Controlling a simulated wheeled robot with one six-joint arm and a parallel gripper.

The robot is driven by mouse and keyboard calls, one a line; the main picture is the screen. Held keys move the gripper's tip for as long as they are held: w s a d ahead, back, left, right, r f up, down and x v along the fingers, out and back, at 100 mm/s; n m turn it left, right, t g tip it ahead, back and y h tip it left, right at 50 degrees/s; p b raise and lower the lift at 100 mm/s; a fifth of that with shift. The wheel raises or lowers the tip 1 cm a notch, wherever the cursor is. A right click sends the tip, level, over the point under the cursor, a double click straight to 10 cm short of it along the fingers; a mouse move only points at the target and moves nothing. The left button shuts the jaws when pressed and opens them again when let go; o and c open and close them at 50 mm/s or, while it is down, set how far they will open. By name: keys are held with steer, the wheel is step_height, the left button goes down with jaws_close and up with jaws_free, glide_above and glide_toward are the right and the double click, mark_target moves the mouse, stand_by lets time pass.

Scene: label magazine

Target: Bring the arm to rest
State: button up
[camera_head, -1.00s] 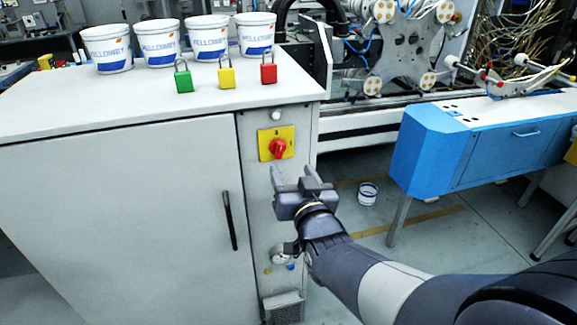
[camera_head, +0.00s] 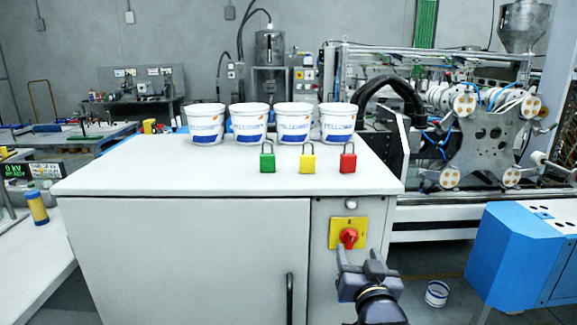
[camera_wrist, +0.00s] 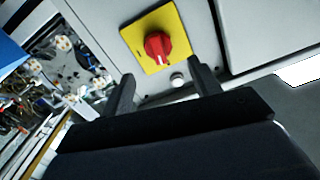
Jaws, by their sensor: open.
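My gripper (camera_head: 361,262) is open and empty in front of the grey cabinet (camera_head: 180,260), just below a red rotary switch (camera_head: 348,238) on a yellow plate (camera_head: 336,229). In the wrist view the red switch (camera_wrist: 158,45) shows beyond the two spread fingers of my gripper (camera_wrist: 163,88), apart from them as far as I can tell. The wrist view also shows the yellow plate (camera_wrist: 134,36) tilted and a round pale button (camera_wrist: 177,79) near it.
On the cabinet top stand green (camera_head: 267,161), yellow (camera_head: 307,161) and red (camera_head: 348,161) padlocks, with several white buckets (camera_head: 249,124) behind. A blue machine housing (camera_head: 515,255) stands at the right. A small white bucket (camera_head: 437,293) is on the floor.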

mark_target(353, 239)
steer(key=shift+w+p, duration=0.3)
steer(key=shift+w, duration=2.75)
